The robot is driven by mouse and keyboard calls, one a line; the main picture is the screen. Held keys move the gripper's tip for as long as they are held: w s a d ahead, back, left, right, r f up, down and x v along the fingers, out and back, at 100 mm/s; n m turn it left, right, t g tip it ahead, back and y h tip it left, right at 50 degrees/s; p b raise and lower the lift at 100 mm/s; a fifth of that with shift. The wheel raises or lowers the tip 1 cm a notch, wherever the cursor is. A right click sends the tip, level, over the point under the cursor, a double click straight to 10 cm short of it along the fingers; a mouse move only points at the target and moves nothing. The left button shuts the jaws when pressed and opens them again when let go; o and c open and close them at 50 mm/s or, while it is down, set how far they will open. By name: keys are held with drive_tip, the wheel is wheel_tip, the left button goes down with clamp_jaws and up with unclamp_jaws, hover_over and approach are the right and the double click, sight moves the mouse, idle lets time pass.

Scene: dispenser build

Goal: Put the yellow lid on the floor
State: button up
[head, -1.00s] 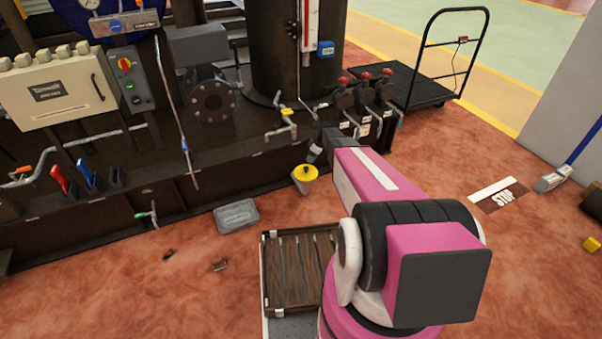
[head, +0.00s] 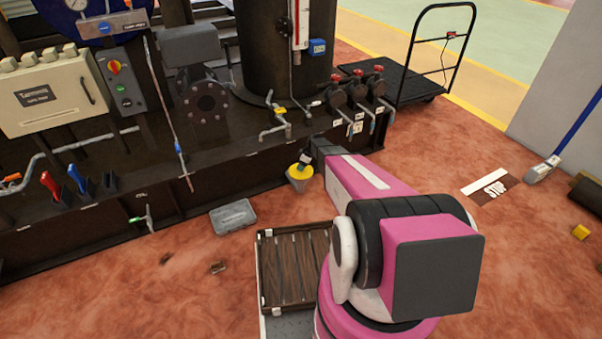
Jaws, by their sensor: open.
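The yellow lid (head: 299,172) shows as a small yellow disc on top of a pale grey, cone-like piece, in front of the dark machine base. It is small in the head view, and whether the grey piece is part of it I cannot tell. My gripper (head: 304,160) is at the lid's upper edge, with its jaws open.
The machine base (head: 240,150) with valves (head: 360,92) runs along the back. A grey box (head: 233,216) and small debris (head: 217,268) lie on the reddish floor. A wooden slatted tray (head: 261,275) is beside my arm. A cart (head: 400,85) stands behind.

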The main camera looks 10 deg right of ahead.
drive_tip(key=x, duration=0.2)
drive_tip(key=shift+w+f, duration=0.1)
drive_tip(key=shift+f, duration=0.2)
drive_tip(key=shift+c, duration=0.3)
drive_tip(key=c, duration=1)
drive_tip(key=shift+r, duration=0.1)
